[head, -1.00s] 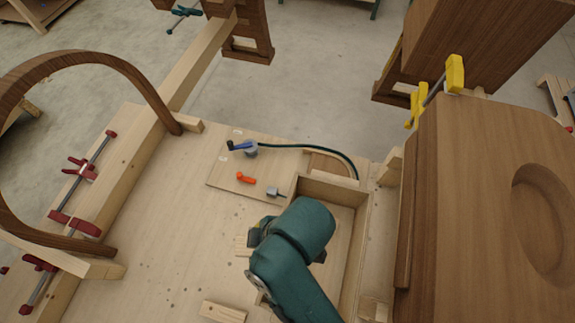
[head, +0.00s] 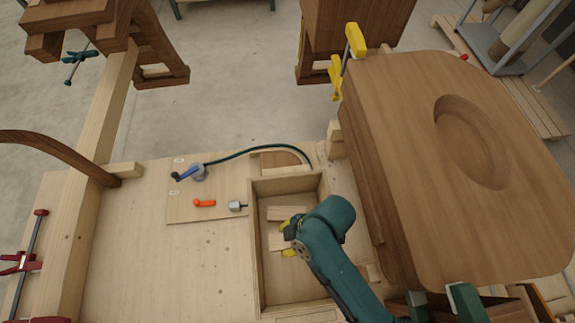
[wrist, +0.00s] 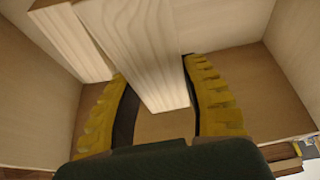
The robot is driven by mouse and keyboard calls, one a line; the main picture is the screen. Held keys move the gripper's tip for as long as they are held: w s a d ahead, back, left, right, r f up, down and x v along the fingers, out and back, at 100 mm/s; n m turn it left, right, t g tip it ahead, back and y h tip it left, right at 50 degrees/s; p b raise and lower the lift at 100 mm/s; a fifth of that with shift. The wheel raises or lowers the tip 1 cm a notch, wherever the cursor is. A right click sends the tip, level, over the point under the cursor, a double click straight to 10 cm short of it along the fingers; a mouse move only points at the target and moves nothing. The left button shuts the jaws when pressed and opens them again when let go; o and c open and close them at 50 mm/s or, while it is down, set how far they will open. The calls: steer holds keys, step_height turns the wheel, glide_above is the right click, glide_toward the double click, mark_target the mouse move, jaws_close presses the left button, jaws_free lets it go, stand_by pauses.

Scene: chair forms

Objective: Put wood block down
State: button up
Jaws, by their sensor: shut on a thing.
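My gripper (head: 287,241) is inside the open wooden box (head: 258,270). Its yellow fingers are shut on a pale wood block (head: 275,241), which extends to the left from between them. In the wrist view the held block (wrist: 145,45) runs between both fingers, with bare box floor below. A second pale block (head: 287,213) lies beside it in the box; it also shows in the wrist view (wrist: 60,38). I cannot tell whether the held block touches the floor or the second block. My arm hides the right part of the box.
Box walls stand close around my gripper. Left of the box, a thin board (head: 190,212) carries an orange tool (head: 204,203), a small grey piece (head: 236,206) and a blue-handled tool (head: 188,173) with a green hose. A large brown chair form (head: 400,130) stands right. The bench front-left is clear.

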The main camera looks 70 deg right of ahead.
steer(key=shift+f, duration=0.7)
steer(key=o, duration=1)
steer(key=shift+a, duration=0.1)
steer(key=shift+c, duration=0.2)
steer(key=shift+o, duration=0.9)
steer(key=shift+f, duration=0.2)
steer(key=shift+r, duration=0.25)
steer(key=v, duration=1.3)
steer(key=shift+w+r, duration=0.25)
